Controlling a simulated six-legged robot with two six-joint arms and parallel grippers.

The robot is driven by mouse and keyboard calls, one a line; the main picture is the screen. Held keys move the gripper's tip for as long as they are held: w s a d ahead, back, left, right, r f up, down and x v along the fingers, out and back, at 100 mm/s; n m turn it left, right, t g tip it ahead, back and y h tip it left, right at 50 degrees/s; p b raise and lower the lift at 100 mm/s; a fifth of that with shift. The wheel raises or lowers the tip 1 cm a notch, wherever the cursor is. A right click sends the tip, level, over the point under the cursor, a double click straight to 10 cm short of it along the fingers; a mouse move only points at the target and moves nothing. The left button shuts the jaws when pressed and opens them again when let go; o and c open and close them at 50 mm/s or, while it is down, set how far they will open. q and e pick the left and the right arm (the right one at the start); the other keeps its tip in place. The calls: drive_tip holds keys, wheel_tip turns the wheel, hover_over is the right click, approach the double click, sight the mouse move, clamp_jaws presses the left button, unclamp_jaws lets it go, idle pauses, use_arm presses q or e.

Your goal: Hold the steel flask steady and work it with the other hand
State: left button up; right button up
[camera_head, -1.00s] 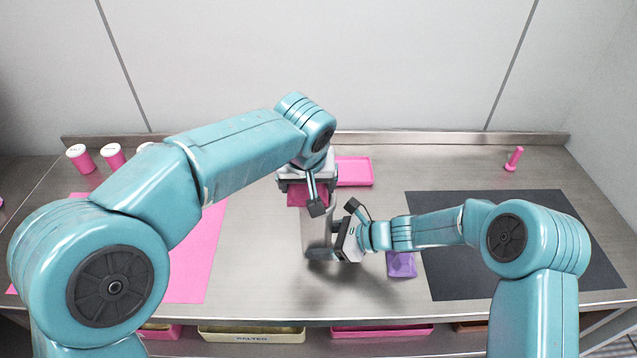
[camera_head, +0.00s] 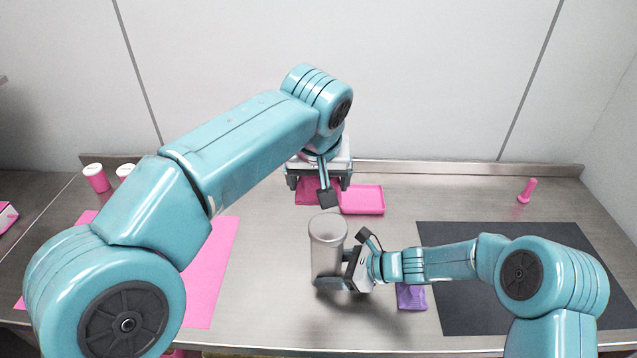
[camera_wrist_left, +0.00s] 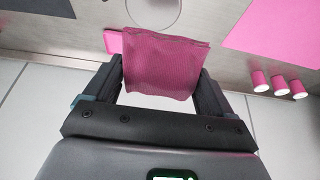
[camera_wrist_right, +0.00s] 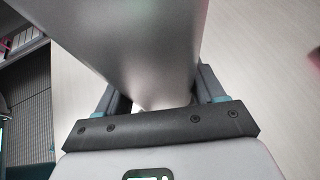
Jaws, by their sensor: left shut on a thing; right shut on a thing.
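The steel flask (camera_head: 327,252) stands upright near the middle of the table, a tall grey cylinder with a round rim. It fills much of the right wrist view (camera_wrist_right: 150,50). My right gripper (camera_head: 348,264) is shut on its lower part from the right. My left gripper (camera_head: 311,188) is above and behind the flask, shut on a dark pink, cloth-like piece (camera_wrist_left: 165,68). This piece shows partly in the head view (camera_head: 306,192), clear of the flask's rim. My fingers cover its side edges.
A pink tray (camera_head: 363,200) lies behind the flask. A purple packet (camera_head: 411,297) lies beside my right gripper. A dark mat (camera_head: 455,300) covers the right, a pink mat (camera_head: 215,270) the left. Pink jars (camera_head: 97,180) and a pink peg (camera_head: 527,190) stand at the back.

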idle(0.3)
drive_tip(key=o, duration=1.1)
drive_tip(key=shift+c, duration=0.2)
drive_tip(key=v, duration=1.1)
drive_tip(key=shift+d, duration=0.2)
drive_tip(key=shift+s+d+r, duration=0.15)
drive_tip(key=shift+d+r, duration=0.05)
drive_tip(key=shift+d, duration=0.05)
